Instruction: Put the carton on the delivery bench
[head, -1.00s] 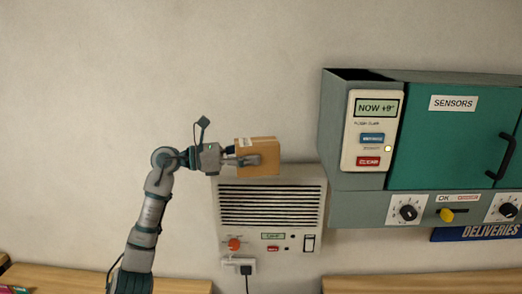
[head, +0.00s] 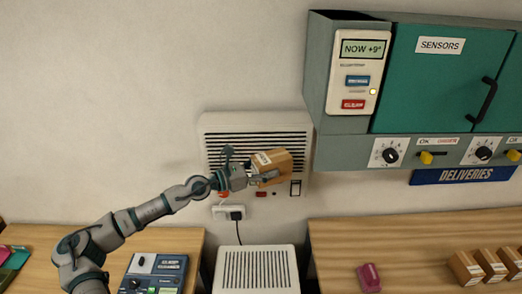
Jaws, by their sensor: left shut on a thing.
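The carton (head: 286,165) is a small brown box with a white label, held up in the air in front of the wall heater. My left gripper (head: 262,177) is shut on it from the left side, and the carton is slightly tilted. The delivery bench (head: 405,240) is the wooden bench at lower right, under the blue DELIVERIES sign (head: 464,175). The carton is left of that bench and above its height. My right gripper is not in view.
On the right bench stand several similar cartons (head: 490,268) and a pink object (head: 368,277). A left bench (head: 190,240) carries a control box (head: 153,273). A white vented unit (head: 256,270) stands between the benches. The teal SENSORS cabinet (head: 440,75) juts out above the right bench.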

